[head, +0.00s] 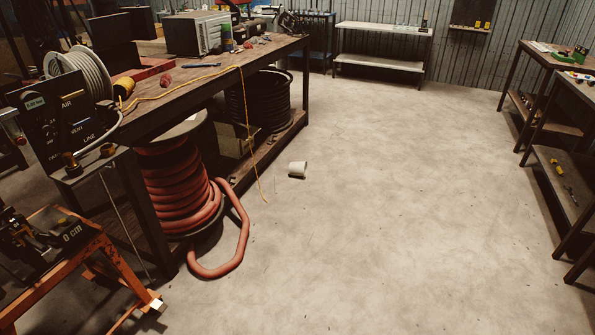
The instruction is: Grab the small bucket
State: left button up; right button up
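A small whitish bucket (297,169) is on the concrete floor in the head view, just right of the long workbench. It appears to lie on its side, and a thin line, perhaps its handle, shows on the floor to its left. Nothing touches it from above. Neither of my grippers is in view.
The long workbench (190,85) stands at left with a red hose reel (175,185) under it; a hose loop (238,240) spills onto the floor. A yellow cord (250,140) hangs near the bucket. An orange stand (85,250) is front left. The floor (400,210) at middle and right is clear.

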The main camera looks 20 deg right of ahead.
aim_at(299, 169)
jog(key=i+l+z, duration=0.85)
jog(key=i, duration=0.35)
jog(key=i+l+z, duration=0.3)
jog(key=i, duration=0.35)
jog(key=i+z, duration=0.3)
jog(key=i, duration=0.9)
jog(key=i+l+u, duration=0.15)
jog(key=i, duration=0.9)
jog(key=i+l+u, duration=0.15)
jog(key=i, duration=0.4)
